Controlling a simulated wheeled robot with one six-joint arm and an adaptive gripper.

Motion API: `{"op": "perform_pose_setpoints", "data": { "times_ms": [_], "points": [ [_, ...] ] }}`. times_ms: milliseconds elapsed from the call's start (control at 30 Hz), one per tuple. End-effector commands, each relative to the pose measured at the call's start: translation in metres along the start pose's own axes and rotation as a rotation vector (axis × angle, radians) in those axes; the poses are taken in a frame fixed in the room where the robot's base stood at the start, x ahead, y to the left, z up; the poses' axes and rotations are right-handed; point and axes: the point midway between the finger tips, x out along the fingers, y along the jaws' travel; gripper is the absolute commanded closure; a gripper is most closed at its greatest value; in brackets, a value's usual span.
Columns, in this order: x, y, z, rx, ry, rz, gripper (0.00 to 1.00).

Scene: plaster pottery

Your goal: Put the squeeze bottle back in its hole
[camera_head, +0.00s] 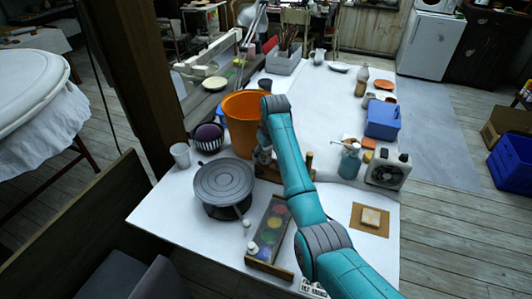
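My gripper (263,156) points down beside the orange bucket, over the left end of a small brown wooden holder (268,173). It is small and dark here, so I cannot tell whether its fingers are open or shut, or whether they hold anything. My teal arm covers the middle of the holder, and no hole in it can be made out. I cannot clearly identify the squeeze bottle. Small white pieces (252,246) show at the left edge of a paint box (270,232), too small to name surely.
The orange bucket (243,112) stands directly behind my gripper. A grey turntable (224,183), striped bowl (208,138) and white cup (180,155) are left. A jar (350,162), blue bin (382,120) and boxy appliance (388,169) are right. The table's far middle is clear.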

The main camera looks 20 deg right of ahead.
Motion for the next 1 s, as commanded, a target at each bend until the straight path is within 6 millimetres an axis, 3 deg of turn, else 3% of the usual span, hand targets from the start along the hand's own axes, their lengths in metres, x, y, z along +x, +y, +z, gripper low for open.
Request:
{"op": "perform_pose_setpoints", "data": {
  "times_ms": [267, 700, 1000],
  "points": [
    [-0.007, 0.0, -0.001, 0.0, 0.002, 0.001, 0.23],
    [-0.087, 0.001, -0.001, 0.0, 0.003, 0.001, 0.23],
    [-0.118, 0.0, 0.0, 0.0, 0.001, 0.0, 0.23]
  ]
}}
